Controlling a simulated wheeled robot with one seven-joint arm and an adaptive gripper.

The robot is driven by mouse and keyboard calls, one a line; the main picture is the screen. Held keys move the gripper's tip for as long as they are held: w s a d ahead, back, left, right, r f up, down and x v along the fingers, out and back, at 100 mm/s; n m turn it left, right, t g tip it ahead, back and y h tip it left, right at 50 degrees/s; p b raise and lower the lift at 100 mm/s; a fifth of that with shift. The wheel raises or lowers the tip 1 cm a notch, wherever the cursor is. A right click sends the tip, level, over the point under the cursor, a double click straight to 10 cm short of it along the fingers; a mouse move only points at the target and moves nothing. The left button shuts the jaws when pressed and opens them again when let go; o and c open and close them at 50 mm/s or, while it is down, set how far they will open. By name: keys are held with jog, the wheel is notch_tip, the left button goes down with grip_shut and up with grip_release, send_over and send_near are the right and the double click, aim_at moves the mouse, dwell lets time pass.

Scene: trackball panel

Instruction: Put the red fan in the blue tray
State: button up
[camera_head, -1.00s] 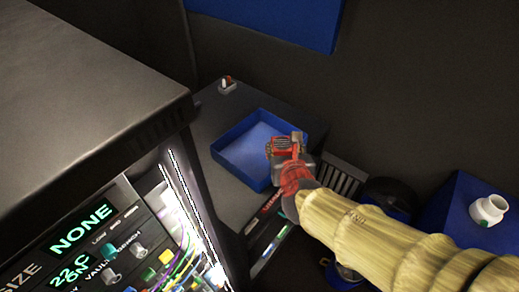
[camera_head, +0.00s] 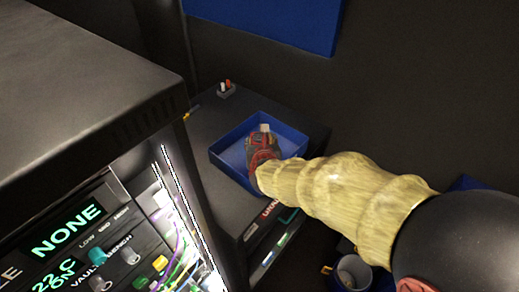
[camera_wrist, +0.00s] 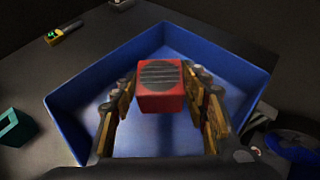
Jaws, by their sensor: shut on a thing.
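The red fan (camera_wrist: 161,76) is a small red block with a dark round grille on its face. My gripper (camera_wrist: 161,90) is shut on it, one finger on each side, in the wrist view. The fan is held over the blue tray (camera_wrist: 85,84), within its walls as seen from the wrist; its exact height above the floor is hard to tell. In the head view my gripper (camera_head: 264,140) is over the blue tray (camera_head: 229,157), and the fan is mostly hidden by it there.
The tray stands on a dark cabinet top (camera_head: 207,118). A small block with red and white tips (camera_head: 227,89) sits behind it. A lit rack (camera_head: 90,230) stands at left. A teal object (camera_wrist: 14,128) lies beside the tray in the wrist view.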

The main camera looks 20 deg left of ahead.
jog(key=shift+w+a+f+b, duration=0.1)
jog(key=shift+f+b, duration=0.15)
jog(key=shift+f, duration=0.7)
jog(key=shift+w+a+f+b, duration=0.1)
jog(key=shift+f+b, duration=0.15)
jog(key=shift+f, duration=0.65)
jog(key=shift+f, duration=0.2)
jog(key=o, duration=1.2)
